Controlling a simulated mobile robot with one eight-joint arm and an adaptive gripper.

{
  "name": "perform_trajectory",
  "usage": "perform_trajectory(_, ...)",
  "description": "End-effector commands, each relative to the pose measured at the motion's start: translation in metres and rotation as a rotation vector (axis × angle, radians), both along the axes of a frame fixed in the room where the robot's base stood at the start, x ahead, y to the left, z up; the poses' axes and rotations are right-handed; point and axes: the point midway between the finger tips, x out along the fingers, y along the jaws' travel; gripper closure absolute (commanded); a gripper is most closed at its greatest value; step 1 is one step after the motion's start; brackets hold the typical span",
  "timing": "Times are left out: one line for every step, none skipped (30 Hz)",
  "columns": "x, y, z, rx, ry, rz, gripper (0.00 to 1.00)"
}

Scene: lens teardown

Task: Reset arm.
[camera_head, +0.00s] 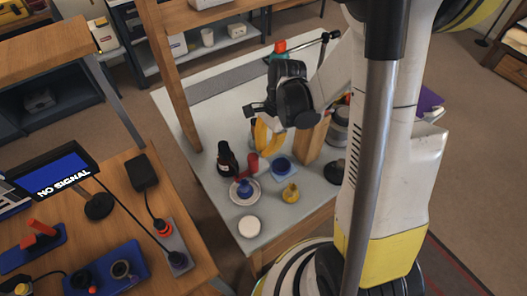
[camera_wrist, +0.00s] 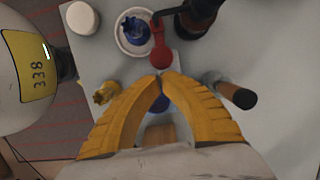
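My gripper (camera_head: 265,146) hangs over the pale worktable, below the dark wrist. In the wrist view its two yellow fingers (camera_wrist: 160,75) come together at the tips, with nothing seen held between them. A small red part (camera_wrist: 162,56) shows just beyond the tips. It seems to stand below them on the table, though the gap is hard to judge. In the head view the red part (camera_head: 252,164) stands beside a dark bottle (camera_head: 227,160). My arm reaches out over the table from the right.
A plate with a blue part (camera_head: 244,191), a white disc (camera_head: 249,226), a yellow part (camera_head: 290,193) and a blue part (camera_head: 283,166) are near the gripper. A wooden block (camera_head: 311,141) stands close at right. A wooden post (camera_head: 178,85) rises at left. The table's back left is clear.

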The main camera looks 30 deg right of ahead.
Motion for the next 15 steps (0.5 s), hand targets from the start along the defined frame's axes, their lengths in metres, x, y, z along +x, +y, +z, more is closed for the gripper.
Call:
perform_trajectory(0.001, -0.003, 0.018, 0.0, 0.0, -0.001, 1.0)
perform_trajectory(0.002, -0.004, 0.024, 0.0, 0.0, 0.0, 1.0)
perform_trajectory(0.004, -0.007, 0.033, 0.0, 0.001, 0.0, 1.0)
perform_trajectory(0.004, -0.008, 0.039, 0.0, 0.001, 0.001, 1.0)
perform_trajectory(0.005, -0.01, 0.045, 0.0, 0.001, 0.001, 1.0)
perform_trajectory(0.006, -0.012, 0.052, 0.0, 0.0, 0.002, 1.0)
perform_trajectory(0.007, -0.013, 0.056, 0.0, 0.0, 0.003, 1.0)
perform_trajectory(0.008, -0.015, 0.061, 0.0, 0.0, 0.003, 1.0)
perform_trajectory(0.009, -0.016, 0.065, 0.0, 0.001, 0.004, 1.0)
perform_trajectory(0.009, -0.017, 0.069, 0.0, 0.001, 0.004, 1.0)
perform_trajectory(0.01, -0.017, 0.071, 0.0, 0.001, 0.004, 1.0)
perform_trajectory(0.01, -0.018, 0.074, 0.0, 0.001, 0.005, 1.0)
perform_trajectory(0.01, -0.019, 0.075, 0.0, 0.001, 0.005, 1.0)
perform_trajectory(0.011, -0.019, 0.076, 0.0, 0.001, 0.005, 1.0)
perform_trajectory(0.011, -0.019, 0.077, 0.0, 0.001, 0.005, 1.0)
